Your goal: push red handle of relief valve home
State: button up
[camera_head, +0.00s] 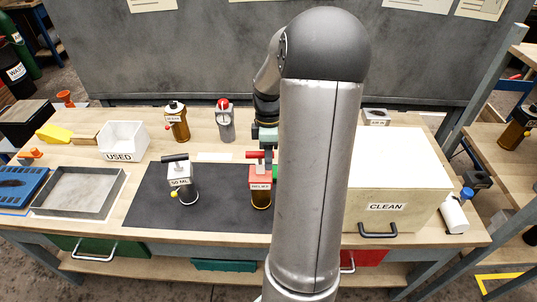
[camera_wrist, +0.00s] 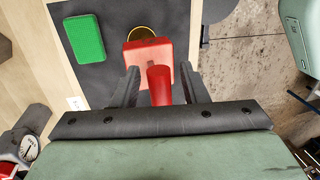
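The relief valve has a red block body (camera_head: 260,177) with a white label and an amber lower part, and stands on the dark mat (camera_head: 222,212). Its red handle (camera_head: 255,154) sticks out at the top. In the wrist view the red block (camera_wrist: 140,52) lies ahead and the red handle (camera_wrist: 160,86) points back toward my gripper (camera_wrist: 160,72). My gripper is open, with one dark finger on each side of the handle and visible gaps beside it. In the head view my arm hides part of the area right of the valve.
A valve labelled 50 ML (camera_head: 180,174) stands to the left on the mat. A green block (camera_wrist: 86,38) lies near the relief valve. The CLEAN box (camera_head: 400,180) stands to the right, with the USED bin (camera_head: 123,140) at the left. Bottles stand behind.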

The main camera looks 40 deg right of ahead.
jog(key=shift+c, duration=0.3)
grip_shut()
jog(key=shift+f+b, duration=1)
jog(key=shift+f, duration=0.85)
jog(key=shift+s+r, duration=0.1)
jog(key=shift+o, duration=0.3)
grip_release()
notch_tip(320, 180, up, 17)
jog(key=w+d, duration=0.2)
jog(key=shift+w, duration=0.35)
